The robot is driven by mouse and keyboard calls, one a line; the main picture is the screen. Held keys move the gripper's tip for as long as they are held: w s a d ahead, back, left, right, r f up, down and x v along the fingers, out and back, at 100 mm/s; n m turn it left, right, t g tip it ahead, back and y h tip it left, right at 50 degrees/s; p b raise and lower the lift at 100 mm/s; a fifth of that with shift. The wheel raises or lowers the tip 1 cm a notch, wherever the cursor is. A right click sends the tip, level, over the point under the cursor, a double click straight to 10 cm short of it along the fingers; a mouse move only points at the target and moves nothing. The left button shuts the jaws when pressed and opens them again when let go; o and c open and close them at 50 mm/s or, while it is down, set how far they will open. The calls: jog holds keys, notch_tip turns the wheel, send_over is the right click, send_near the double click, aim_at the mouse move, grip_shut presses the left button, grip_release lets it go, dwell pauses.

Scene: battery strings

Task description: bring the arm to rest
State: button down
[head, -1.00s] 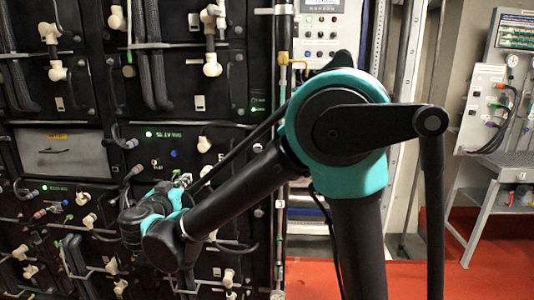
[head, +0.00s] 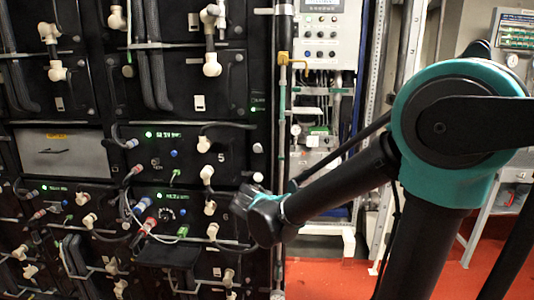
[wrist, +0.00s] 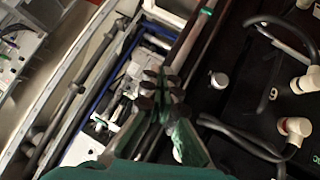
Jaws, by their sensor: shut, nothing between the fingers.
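My arm (head: 345,180) stands at the right of the head view, with its teal elbow raised and its forearm reaching down to the left. The teal and black wrist end (head: 262,214) is in front of the right edge of the battery rack. My gripper's fingers are hidden in the head view. In the wrist view my gripper (wrist: 162,88) has its fingertips together with nothing held. Beyond the fingertips are the rack edge and the pipes beside it.
The black battery rack (head: 95,128) with cables and white connectors fills the left. A vertical pipe (head: 282,130) runs along its right edge. A grey control panel (head: 322,38) hangs behind. Red floor (head: 325,272) is open at the bottom. A grey bench stands at the far right, partly hidden by my arm.

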jog(key=s+d+f+g+y, duration=0.2)
jog(key=s+d+f, duration=0.4)
jog(key=s, duration=0.3)
jog(key=s+d+f+g+y, duration=0.3)
jog(key=s+d+f, duration=0.4)
jog(key=s+d, duration=0.1)
jog(key=shift+s+d+n, duration=0.3)
jog(key=shift+s, duration=0.15)
dwell(3.2)
